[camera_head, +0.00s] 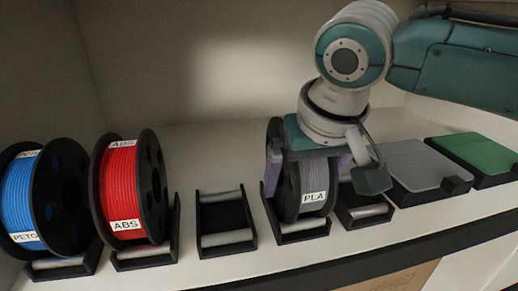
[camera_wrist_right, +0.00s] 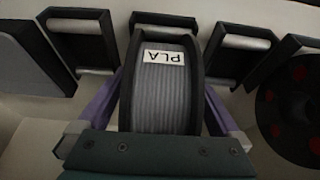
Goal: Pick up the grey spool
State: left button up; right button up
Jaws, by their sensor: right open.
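The grey spool (camera_head: 314,183), labelled PLA, stands upright in a black roller holder on the shelf. My right gripper (camera_head: 309,163) is over it from above, its purple fingers on either side of the spool. In the right wrist view the grey spool (camera_wrist_right: 165,90) sits between the two open fingers of the gripper (camera_wrist_right: 165,105). I cannot tell whether the fingers touch its flanges. The gripper hides the spool's upper part in the head view. My left gripper is not in view.
A red ABS spool (camera_head: 119,190) and a blue spool (camera_head: 20,200) stand in holders at left. Empty roller holders flank the grey spool, one at left (camera_head: 226,218) and one at right (camera_head: 365,212). Grey (camera_head: 410,163) and green (camera_head: 478,153) flat pads lie at right.

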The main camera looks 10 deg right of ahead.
jog(key=shift+c, duration=0.2)
grip_shut()
dwell(0.5)
